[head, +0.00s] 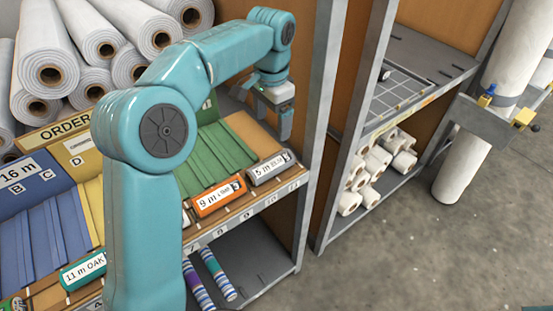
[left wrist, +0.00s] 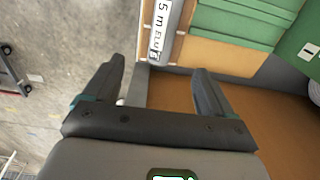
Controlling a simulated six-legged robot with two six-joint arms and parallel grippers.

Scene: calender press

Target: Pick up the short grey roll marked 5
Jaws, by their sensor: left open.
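The short grey roll (head: 268,169) carries a white label reading "5 m" and lies at the right end of the sloped shelf's front edge. It also shows in the left wrist view (left wrist: 163,32), at the top, partly cut off by the frame. My left gripper (head: 286,132) is open and hangs above and behind the grey roll, near the shelf's right side panel. In the left wrist view the open fingers (left wrist: 160,68) are apart with nothing between them, and the roll lies just beyond the tips.
An orange roll marked 9 m (head: 219,196) lies left of the grey roll. A teal roll marked 11 m (head: 84,270) is further left. Green strips (head: 215,150) cover the slope behind. A grey upright post (head: 318,130) stands close on the right. Large white rolls (head: 48,72) are stacked at the back.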

